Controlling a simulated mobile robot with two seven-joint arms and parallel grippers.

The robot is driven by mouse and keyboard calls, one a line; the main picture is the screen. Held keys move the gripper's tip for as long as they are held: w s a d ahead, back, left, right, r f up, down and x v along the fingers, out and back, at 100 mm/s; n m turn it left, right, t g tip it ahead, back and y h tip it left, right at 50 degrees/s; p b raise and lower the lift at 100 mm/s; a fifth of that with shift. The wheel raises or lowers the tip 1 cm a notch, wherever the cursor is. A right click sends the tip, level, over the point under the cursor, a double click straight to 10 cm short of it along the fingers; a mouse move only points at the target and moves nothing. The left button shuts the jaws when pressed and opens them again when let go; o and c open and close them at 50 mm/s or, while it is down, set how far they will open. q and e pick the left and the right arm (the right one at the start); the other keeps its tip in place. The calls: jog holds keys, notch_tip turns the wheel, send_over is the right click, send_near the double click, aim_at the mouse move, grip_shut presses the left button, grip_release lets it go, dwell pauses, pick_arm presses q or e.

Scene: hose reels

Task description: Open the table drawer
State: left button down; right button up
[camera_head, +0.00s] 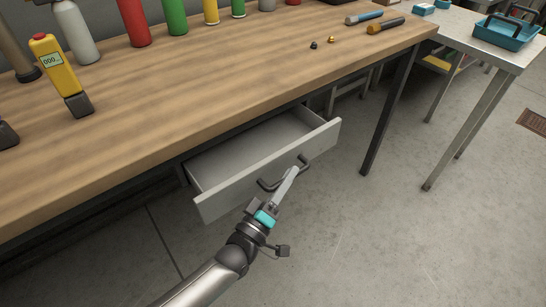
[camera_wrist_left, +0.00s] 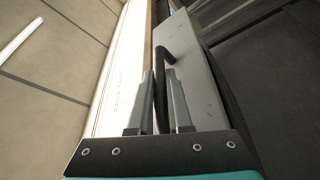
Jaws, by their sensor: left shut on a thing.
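The table drawer (camera_head: 262,171) is grey and stands pulled out from under the wooden table (camera_head: 190,95). Its inside shows in the head view, and no object is seen in the visible part of it. A dark bar handle (camera_head: 268,186) is on its front panel. My left gripper (camera_head: 292,173) is shut on this handle. The left wrist view shows the dark handle (camera_wrist_left: 160,62) between the two grey fingers (camera_wrist_left: 160,95), with the drawer front (camera_wrist_left: 196,75) beside it. My right gripper is in neither view.
Two tools (camera_head: 386,26) and small fittings lie at the right. A metal table (camera_head: 485,45) with a blue tray (camera_head: 505,33) is at the far right. The floor in front of the drawer is clear.

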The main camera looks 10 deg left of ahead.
pick_arm(q)
jog(key=s+d+p, duration=0.1)
jog(key=s+d, duration=0.6)
jog(key=d, duration=0.2)
jog(key=shift+p, duration=0.35)
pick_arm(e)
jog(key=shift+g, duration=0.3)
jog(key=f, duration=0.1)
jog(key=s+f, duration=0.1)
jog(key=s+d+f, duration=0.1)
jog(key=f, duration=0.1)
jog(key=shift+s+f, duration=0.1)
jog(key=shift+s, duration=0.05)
pick_arm(q)
jog(key=c, duration=0.8)
grip_release()
jog(key=shift+c, duration=0.2)
jog(key=shift+f, duration=0.1)
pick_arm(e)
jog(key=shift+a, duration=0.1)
